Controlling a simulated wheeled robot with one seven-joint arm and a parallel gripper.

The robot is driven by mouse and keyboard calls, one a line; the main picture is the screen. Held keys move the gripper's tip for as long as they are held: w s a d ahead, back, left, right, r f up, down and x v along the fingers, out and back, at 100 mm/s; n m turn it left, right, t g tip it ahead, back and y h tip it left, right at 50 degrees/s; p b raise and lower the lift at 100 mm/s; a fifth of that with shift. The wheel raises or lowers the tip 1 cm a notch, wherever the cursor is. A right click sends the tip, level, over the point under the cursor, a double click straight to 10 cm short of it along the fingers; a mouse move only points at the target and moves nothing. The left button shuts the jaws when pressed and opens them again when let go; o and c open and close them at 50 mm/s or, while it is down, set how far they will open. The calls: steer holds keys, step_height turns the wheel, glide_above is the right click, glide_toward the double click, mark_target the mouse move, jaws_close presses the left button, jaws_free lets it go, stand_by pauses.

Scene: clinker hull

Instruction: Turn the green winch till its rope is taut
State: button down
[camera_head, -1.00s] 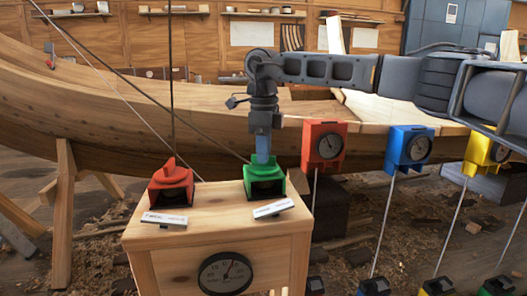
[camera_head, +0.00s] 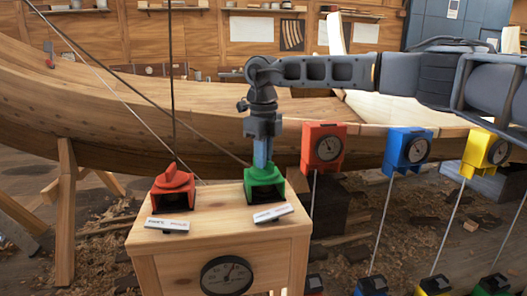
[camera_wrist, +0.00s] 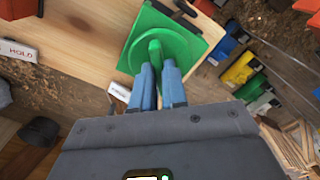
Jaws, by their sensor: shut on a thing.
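The green winch (camera_head: 264,186) sits on the right half of a wooden box top, with a dark opening in its front. In the wrist view its round green drum and raised grip bar (camera_wrist: 155,48) show from above. My gripper (camera_head: 262,160) points straight down onto it. In the wrist view, its blue fingers (camera_wrist: 158,75) are closed around the near end of the bar. A dark rope (camera_head: 150,97) slants from the upper left down towards the green winch and looks straight. Its end is hidden behind my gripper. A round dial (camera_head: 226,276) is on the box front.
A red winch (camera_head: 172,184) stands left on the same box (camera_head: 215,222), with white labels in front of both. Red (camera_head: 323,150), blue (camera_head: 407,152) and yellow (camera_head: 485,153) gauge units hang along the hull at right. The wooden hull (camera_head: 100,115) lies behind.

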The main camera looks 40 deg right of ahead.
steer(key=shift+m+p, duration=0.4)
steer(key=shift+m, duration=0.7)
steer(key=c, duration=1.2)
jaws_free()
steer(key=shift+o, duration=0.2)
steer(key=shift+r+p, duration=0.45)
steer(key=shift+r, duration=3.45)
steer(key=shift+a, duration=0.1)
